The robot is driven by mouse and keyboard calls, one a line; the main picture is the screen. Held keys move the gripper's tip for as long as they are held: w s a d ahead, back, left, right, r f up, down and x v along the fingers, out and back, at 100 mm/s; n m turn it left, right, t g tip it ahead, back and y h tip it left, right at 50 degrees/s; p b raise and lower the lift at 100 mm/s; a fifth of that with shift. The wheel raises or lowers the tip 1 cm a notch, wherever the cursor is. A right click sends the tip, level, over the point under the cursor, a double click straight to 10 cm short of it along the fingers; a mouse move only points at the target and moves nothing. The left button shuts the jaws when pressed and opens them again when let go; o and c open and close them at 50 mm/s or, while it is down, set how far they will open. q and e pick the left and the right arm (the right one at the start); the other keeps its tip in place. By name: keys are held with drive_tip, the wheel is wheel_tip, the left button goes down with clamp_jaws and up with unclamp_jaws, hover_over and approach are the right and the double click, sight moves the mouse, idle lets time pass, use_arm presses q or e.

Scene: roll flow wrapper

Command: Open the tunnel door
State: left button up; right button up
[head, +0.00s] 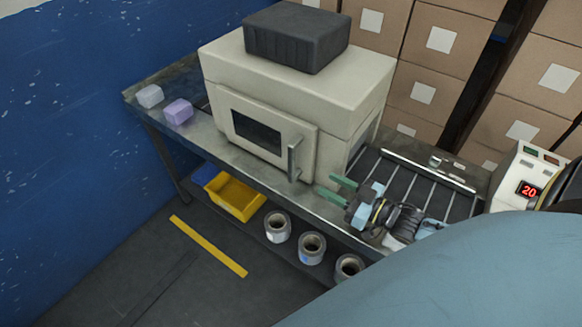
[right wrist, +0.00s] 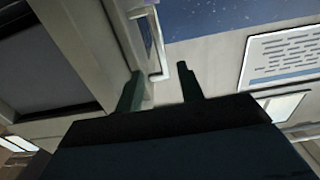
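The tunnel is a cream box on the bench. Its door (head: 300,128) is on the front face, with a dark window (head: 256,133) and a vertical metal handle (head: 294,158) at its right edge. The door looks shut. My right gripper (head: 333,188) is open and empty, just to the right of the handle and a little lower, apart from it in the head view. In the right wrist view, the two green fingers (right wrist: 160,82) are spread, with the handle (right wrist: 154,42) above and between them. My left gripper is not in view.
A dark block sits on the tunnel's top (head: 296,36). A roller conveyor (head: 400,182) and a control box showing 20 (head: 526,180) are at the right. White and purple blocks (head: 178,111) lie at the left. A yellow bin (head: 235,197) and several rolls are below.

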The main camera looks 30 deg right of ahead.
sight(294, 166)
drive_tip(key=x, duration=1.3)
drive_tip(key=shift+r, duration=0.1)
drive_tip(key=shift+c, duration=0.5)
clamp_jaws()
